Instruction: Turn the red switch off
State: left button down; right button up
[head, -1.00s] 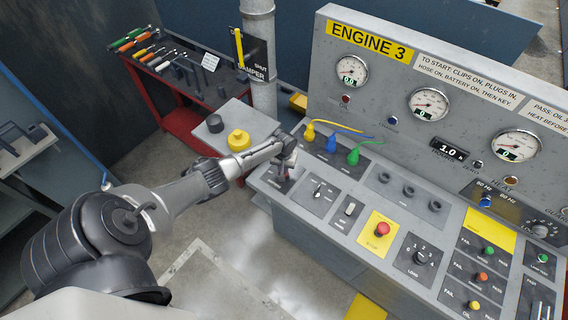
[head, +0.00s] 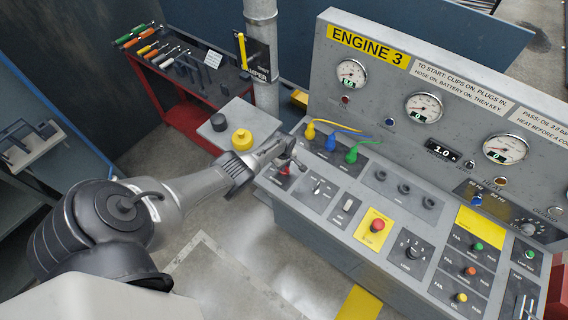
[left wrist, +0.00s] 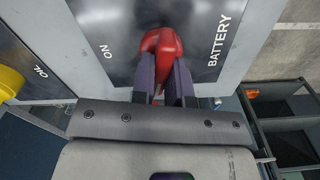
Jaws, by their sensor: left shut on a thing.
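The red switch (left wrist: 160,42) sits on a dark plate (left wrist: 112,15) lettered "BATTERY" and "ON". In the left wrist view its red handle runs down between the two dark fingers of my left gripper (left wrist: 164,78), which is shut on it. The "ON" lettering is to the left of the handle and "BATTERY" to its right. In the head view my left gripper (head: 288,160) is at the left end of the console, and only a little red of the switch (head: 285,171) shows beneath it. My right gripper is not in view.
The console (head: 300,222) carries a small lever, a rocker switch, a red stop button (head: 377,226) on yellow and a dial (head: 411,253). Yellow, blue and green plugs (head: 330,143) stand behind the gripper. A red tool cart (head: 190,122) is at the back left.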

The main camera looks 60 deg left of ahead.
pick_arm(q)
jog(key=shift+n, duration=1.3)
jog(key=shift+p, duration=0.3)
jog(key=shift+n, duration=0.3)
jog(key=c, duration=1.1)
grip_release()
jog(key=shift+r, duration=0.1)
